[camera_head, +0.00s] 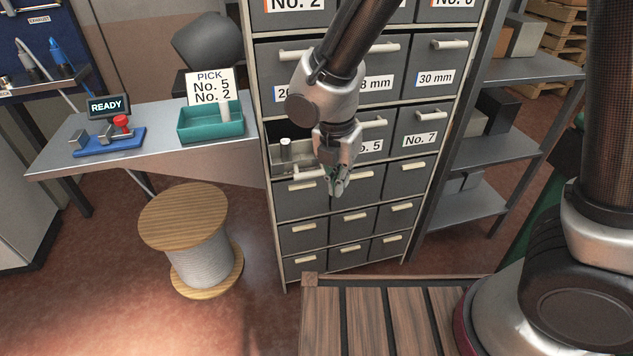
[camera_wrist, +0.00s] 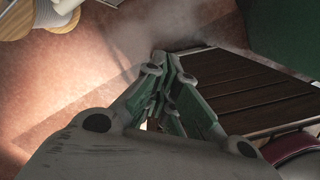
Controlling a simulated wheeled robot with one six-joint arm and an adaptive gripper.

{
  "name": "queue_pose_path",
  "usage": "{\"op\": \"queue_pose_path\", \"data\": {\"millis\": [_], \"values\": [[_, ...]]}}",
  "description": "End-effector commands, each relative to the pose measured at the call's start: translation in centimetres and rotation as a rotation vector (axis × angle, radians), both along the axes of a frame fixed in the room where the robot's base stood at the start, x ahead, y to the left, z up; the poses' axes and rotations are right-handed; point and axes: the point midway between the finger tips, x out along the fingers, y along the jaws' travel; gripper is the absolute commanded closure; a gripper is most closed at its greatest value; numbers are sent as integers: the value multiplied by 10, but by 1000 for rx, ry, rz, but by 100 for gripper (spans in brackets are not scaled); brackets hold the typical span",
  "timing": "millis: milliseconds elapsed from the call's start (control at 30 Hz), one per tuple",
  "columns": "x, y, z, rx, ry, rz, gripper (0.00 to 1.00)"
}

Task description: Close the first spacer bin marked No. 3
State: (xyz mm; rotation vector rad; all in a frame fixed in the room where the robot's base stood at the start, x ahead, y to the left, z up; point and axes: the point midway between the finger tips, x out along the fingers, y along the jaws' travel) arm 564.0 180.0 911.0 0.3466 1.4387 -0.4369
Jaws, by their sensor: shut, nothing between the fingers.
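A grey bin (camera_head: 291,158) in the cabinet's left column stands pulled out, in the row of the bins marked No. 5 and No. 7 (camera_head: 419,139). A pale cylinder (camera_head: 286,149) stands inside it. Its own number label cannot be seen. Its light handle (camera_head: 308,174) shows just left of my gripper (camera_head: 338,192). My gripper is shut and empty, pointing down in front of the cabinet beside the open bin's right front; I cannot tell whether they touch. In the wrist view the green-sided fingers (camera_wrist: 170,100) are together, with no bin visible there.
The other visible cabinet bins look shut. A bench (camera_head: 150,155) at left carries a teal tray (camera_head: 211,130), a PICK card and a READY device (camera_head: 108,140). A wooden spool (camera_head: 190,230) stands on the floor. A slatted wooden deck (camera_head: 370,315) lies below my gripper.

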Motion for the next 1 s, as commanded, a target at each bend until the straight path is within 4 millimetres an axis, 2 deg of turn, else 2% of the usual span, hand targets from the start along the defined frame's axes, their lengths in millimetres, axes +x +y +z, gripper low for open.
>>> {"op": "queue_pose_path", "data": {"millis": [100,200,300,433,533,833,1000], "values": [[17,22,4,33,-34,355,100],[23,31,6,38,-57,584,100],[25,35,7,34,-65,722,100],[26,35,4,25,-64,789,100],[27,35,-6,23,-61,792,100],[36,36,-64,21,-58,790,100],[41,38,-80,21,-65,791,100]]}}
